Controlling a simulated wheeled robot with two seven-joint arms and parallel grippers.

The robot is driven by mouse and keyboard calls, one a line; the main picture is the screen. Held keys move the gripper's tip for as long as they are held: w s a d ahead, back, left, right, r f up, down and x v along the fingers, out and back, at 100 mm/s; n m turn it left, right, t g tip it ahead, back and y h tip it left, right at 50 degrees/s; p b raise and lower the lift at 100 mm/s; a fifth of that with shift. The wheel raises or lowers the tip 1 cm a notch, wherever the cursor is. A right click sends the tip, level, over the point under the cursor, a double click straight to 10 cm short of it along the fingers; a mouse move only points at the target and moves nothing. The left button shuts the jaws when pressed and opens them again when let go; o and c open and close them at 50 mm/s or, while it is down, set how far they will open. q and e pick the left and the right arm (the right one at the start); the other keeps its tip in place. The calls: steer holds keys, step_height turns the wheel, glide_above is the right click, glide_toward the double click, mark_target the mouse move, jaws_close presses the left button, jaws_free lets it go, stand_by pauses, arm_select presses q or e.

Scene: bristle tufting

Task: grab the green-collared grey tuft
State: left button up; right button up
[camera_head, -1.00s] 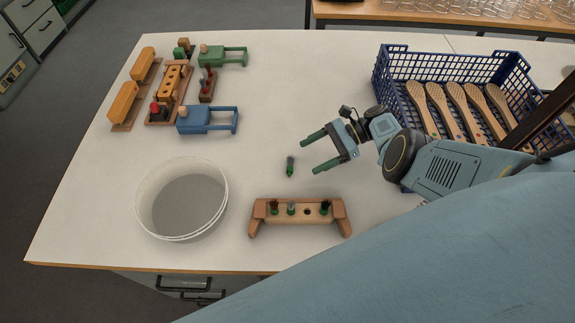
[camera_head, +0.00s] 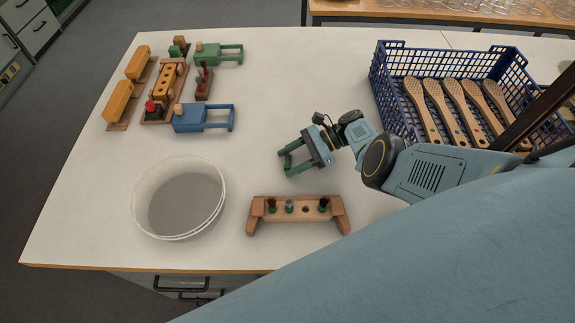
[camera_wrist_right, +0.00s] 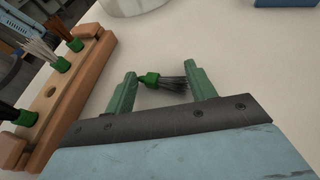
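A grey tuft with a green collar (camera_wrist_right: 165,82) lies on its side on the table in the right wrist view. My right gripper (camera_head: 287,160) is open, with its green fingers on either side of the tuft; in the wrist view the gripper (camera_wrist_right: 162,86) has the collar near its left finger and the dark grey bristles towards its right finger. I cannot tell whether either finger touches it. In the head view the gripper mostly hides this tuft. Another grey green-collared tuft (camera_wrist_right: 56,58) stands upright in the wooden rack (camera_head: 298,215). My left gripper is not in view.
A blue basket (camera_head: 385,87) of wooden brushes is at right. Wooden blocks and a blue clamp-like tool (camera_head: 188,118) sit at upper left.

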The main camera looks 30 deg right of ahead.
steer(key=c, duration=0.3)
